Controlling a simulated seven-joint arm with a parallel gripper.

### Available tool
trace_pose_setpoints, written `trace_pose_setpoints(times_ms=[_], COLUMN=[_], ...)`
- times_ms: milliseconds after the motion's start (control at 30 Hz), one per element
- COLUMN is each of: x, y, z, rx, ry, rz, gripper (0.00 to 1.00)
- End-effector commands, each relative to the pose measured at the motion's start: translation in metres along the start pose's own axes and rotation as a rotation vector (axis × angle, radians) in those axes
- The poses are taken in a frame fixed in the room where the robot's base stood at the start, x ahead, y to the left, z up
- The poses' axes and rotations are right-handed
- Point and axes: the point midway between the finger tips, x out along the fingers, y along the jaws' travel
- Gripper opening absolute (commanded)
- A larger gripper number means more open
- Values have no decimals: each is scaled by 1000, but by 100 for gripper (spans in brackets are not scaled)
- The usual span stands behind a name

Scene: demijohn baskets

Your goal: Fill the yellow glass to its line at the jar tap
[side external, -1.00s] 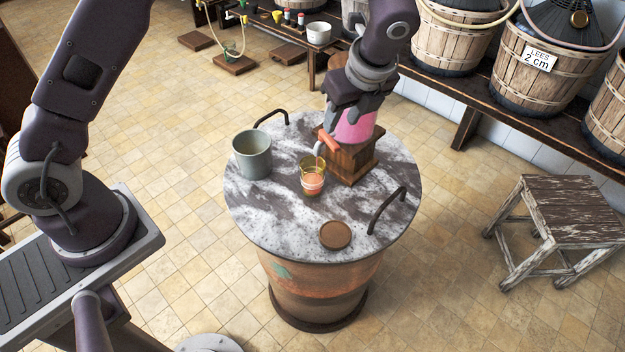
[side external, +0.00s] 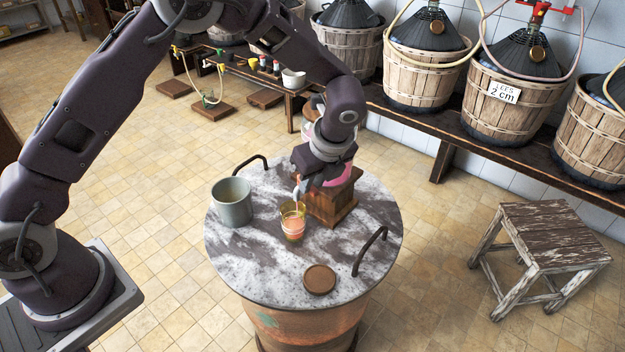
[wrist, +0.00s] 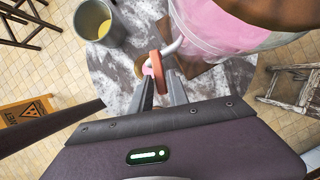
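The yellow glass (side external: 292,222) stands upright on the marble-topped barrel, under the tap spout (side external: 297,187) of the pink jar (side external: 338,176). It holds pink-orange liquid; I cannot tell exactly where the surface sits against its line. The jar stands on a wooden block. My gripper (side external: 309,184) is in front of the jar at the tap. In the wrist view, the orange tap lever (wrist: 157,66) lies between my two fingers (wrist: 160,88); whether they press on it is unclear. The side view hides the lever behind my gripper. The glass is mostly hidden in the wrist view.
A grey metal pot (side external: 232,203) stands left of the glass, with yellowish liquid inside in the wrist view (wrist: 97,22). A round brown lid (side external: 320,279) lies at the front. Dark handles (side external: 370,250) rise from the top's edges. A worn stool (side external: 545,240) stands right.

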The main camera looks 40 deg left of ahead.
Motion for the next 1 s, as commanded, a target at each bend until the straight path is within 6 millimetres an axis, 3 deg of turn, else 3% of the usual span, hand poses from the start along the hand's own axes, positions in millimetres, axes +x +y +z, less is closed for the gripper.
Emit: trace_pose_setpoints(times_ms=[100,267,600,867,900,1000], x=[0,0,1,1,1,1], y=[0,-1,-15,-15,-15,-15], z=[0,0,2,2,2,2], rx=[0,-5,-299,-308,-308,-307], ry=[0,0,0,0,0,0], rz=[0,1,124,127,127,127], gripper=[0,0,0,0,20,36])
